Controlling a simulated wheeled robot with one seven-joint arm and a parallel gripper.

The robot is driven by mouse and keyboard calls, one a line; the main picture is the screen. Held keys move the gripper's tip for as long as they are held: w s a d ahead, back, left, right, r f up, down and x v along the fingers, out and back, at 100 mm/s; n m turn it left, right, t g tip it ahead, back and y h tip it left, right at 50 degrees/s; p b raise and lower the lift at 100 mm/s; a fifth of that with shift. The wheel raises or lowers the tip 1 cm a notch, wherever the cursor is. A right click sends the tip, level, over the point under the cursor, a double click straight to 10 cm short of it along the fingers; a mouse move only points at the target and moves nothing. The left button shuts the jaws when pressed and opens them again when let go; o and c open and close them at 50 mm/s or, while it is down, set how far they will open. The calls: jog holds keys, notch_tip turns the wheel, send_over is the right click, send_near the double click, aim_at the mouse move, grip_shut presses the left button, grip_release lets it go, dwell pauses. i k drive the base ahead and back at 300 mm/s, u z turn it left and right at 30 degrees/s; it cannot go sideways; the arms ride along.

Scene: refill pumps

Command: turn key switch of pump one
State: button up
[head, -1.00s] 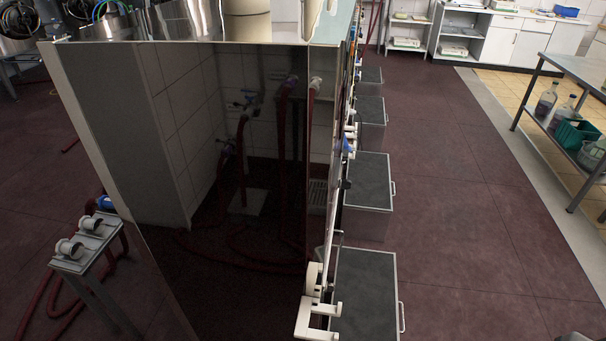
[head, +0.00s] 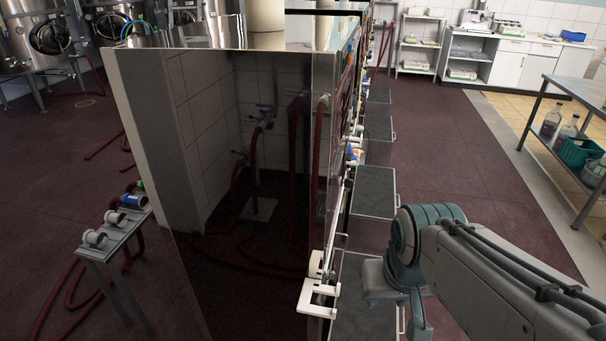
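A tall machine cabinet (head: 250,190) with a dark mirror-like side panel stands in front of me. Its right face is seen nearly edge-on, with small coloured and white fittings (head: 354,152) along it. I cannot make out a key switch or tell which section is pump one. My gripper (head: 395,290) is at the end of my arm, to the right of the cabinet's near right edge and apart from it. It is seen from behind at the wrist, its fingertips are not clear, and I see nothing held.
A white bracket (head: 318,298) juts from the cabinet's near right edge. Dark-topped steps (head: 373,192) line its right side. Open floor (head: 470,170) lies further right, then a metal table (head: 580,75). A small stand (head: 115,235) is at left.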

aim_at(347, 183)
jog(key=k, duration=0.5)
jog(key=z, duration=1.95)
jog(key=i, duration=1.15)
jog(key=u, duration=2.2)
jog(key=i, duration=0.5)
jog(key=z, duration=0.05)
